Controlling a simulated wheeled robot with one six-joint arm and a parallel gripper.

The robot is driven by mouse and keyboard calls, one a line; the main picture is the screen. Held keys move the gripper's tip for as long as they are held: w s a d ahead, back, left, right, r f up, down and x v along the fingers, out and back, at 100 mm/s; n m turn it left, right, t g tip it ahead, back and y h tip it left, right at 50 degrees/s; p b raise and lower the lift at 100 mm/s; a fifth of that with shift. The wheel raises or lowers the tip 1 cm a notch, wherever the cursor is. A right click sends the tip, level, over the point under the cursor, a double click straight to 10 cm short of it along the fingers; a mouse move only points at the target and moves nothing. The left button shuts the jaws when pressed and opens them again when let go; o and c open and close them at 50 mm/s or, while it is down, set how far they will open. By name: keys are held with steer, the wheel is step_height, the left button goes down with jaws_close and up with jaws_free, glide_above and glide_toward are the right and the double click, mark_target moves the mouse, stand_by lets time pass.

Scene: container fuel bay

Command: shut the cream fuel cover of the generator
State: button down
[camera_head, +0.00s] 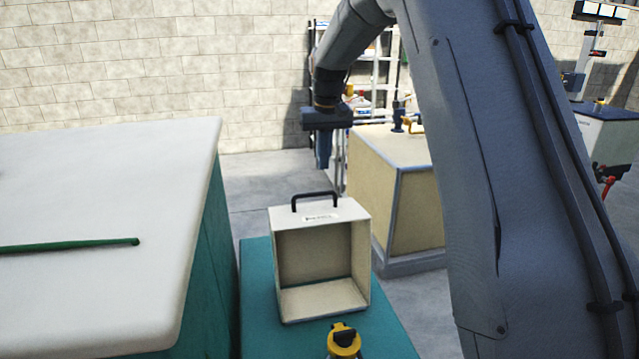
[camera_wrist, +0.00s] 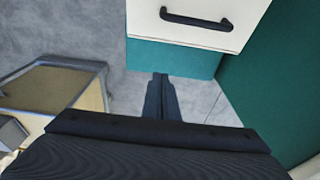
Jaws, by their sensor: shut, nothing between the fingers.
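The cream fuel cover (camera_head: 362,250) is a box-shaped hood standing open on a teal generator body (camera_head: 258,290), its hollow side facing the head camera. A black handle (camera_head: 314,197) and a small label are on its upper face. A yellow and black cap (camera_head: 344,340) sits in front of the hollow. My gripper (camera_head: 323,165) is shut and empty, pointing down beyond and above the cover, apart from it. In the wrist view, my gripper (camera_wrist: 161,78) points toward the cover (camera_wrist: 200,38) and its handle (camera_wrist: 196,20), with a gap between.
A white-topped teal block (camera_head: 120,200) with a green rod (camera_head: 70,244) stands close on the left. A tan cabinet (camera_head: 415,210) stands behind the cover to the right. Shelves (camera_head: 375,75) stand against the back wall. Grey floor is open behind the cover.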

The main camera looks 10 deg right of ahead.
step_height(320, 180, down, 10)
steer(key=w+p, duration=0.2)
steer(key=p, duration=0.2)
steer(key=shift+s+a+r+p, duration=0.1)
steer(key=shift+s+r+p, duration=0.15)
steer(key=shift+s+p, duration=0.65)
steer(key=shift+s+r+p, duration=0.2)
steer(key=shift+s+p, duration=0.25)
steer(key=shift+s, duration=0.75)
